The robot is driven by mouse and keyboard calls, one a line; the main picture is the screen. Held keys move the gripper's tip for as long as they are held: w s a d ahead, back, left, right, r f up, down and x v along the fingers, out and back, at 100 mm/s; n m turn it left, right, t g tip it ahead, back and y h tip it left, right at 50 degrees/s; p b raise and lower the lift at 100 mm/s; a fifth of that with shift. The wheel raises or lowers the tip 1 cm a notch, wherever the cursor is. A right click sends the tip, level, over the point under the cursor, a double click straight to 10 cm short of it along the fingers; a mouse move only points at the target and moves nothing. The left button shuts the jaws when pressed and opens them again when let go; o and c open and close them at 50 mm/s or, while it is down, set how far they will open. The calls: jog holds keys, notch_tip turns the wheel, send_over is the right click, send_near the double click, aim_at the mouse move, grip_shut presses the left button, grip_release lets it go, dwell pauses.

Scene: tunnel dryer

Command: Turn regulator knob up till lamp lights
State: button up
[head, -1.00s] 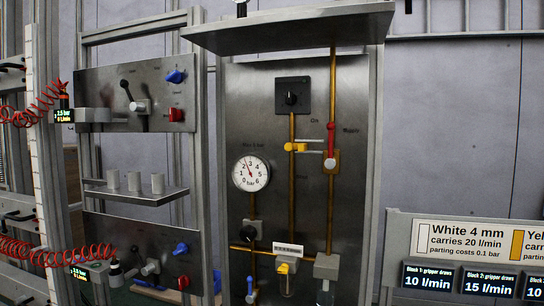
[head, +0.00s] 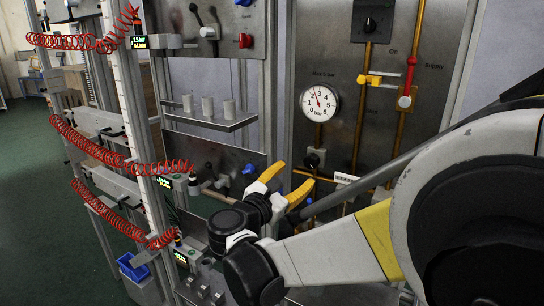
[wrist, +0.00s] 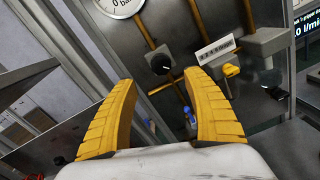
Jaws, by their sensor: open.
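A black regulator knob (head: 314,160) sits on the steel panel under a white round gauge (head: 319,103), whose needle points a little left of the top. In the wrist view the knob (wrist: 160,63) shows ahead, between and beyond my fingertips, apart from them. My gripper (head: 298,172), with yellow fingers, is open and empty, in front of the panel at the knob's lower left in the head view. It also shows in the wrist view (wrist: 160,80). A second black knob (head: 370,25) sits on a dark square plate higher up. I cannot make out a lit lamp.
Brass pipes (head: 362,110) run up the panel, with a yellow valve handle (head: 370,79) and a red lever (head: 410,72). A white label block (wrist: 216,50) is right of the knob. A shelf with cups (head: 208,107) and red coiled hoses (head: 100,150) are left.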

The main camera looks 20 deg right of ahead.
aim_at(310, 163)
jog(key=b+x, duration=0.1)
jog(key=x, duration=0.9)
jog(key=shift+d, duration=0.3)
